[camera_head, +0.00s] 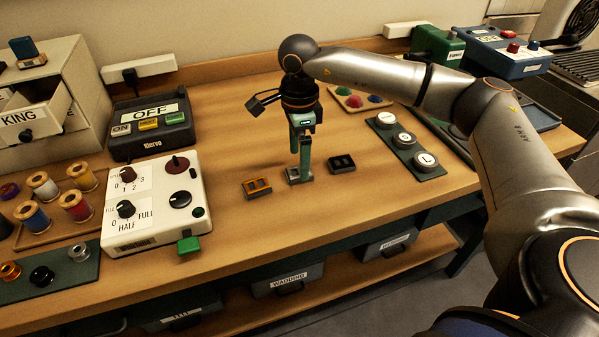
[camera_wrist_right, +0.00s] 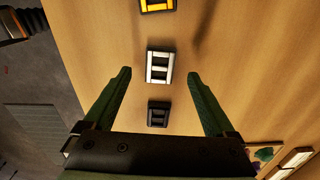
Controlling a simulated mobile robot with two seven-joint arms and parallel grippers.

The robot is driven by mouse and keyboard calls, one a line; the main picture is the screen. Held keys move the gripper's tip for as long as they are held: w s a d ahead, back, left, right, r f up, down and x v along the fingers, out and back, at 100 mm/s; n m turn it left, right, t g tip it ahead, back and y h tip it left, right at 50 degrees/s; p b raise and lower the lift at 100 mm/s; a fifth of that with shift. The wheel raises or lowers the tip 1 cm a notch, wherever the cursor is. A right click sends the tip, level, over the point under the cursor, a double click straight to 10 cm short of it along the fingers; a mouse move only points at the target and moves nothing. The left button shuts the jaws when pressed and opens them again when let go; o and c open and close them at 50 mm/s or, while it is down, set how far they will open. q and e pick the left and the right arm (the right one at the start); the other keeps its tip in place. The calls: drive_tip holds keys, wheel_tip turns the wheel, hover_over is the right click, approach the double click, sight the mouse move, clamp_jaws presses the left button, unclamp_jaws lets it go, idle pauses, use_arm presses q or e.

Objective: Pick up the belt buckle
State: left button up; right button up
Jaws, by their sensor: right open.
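Three belt buckles lie in a row on the wooden table. In the head view, a brass-yellow buckle (camera_head: 257,187) is at left and a black buckle (camera_head: 342,163) at right. A silver buckle (camera_head: 293,177) is between them, partly hidden by my right gripper (camera_head: 304,174). The right wrist view shows the yellow (camera_wrist_right: 157,5), silver (camera_wrist_right: 160,66) and black (camera_wrist_right: 158,113) buckles. There, my right gripper (camera_wrist_right: 158,75) is open and empty, pointing down, with the silver buckle between its fingertips in the picture. Whether the fingers touch it cannot be told. My left gripper is not in view.
A white control box (camera_head: 154,205) with knobs and a green tab stands left of the buckles. A dark tray with round S and L pieces (camera_head: 405,139) lies at right. A tray of coloured domes (camera_head: 357,100) is behind. Bare table surrounds the buckles.

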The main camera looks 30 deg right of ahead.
drive_tip(key=shift+f, duration=1.6)
drive_tip(key=shift+c, duration=0.2)
clamp_jaws()
drive_tip(key=shift+r, duration=0.1)
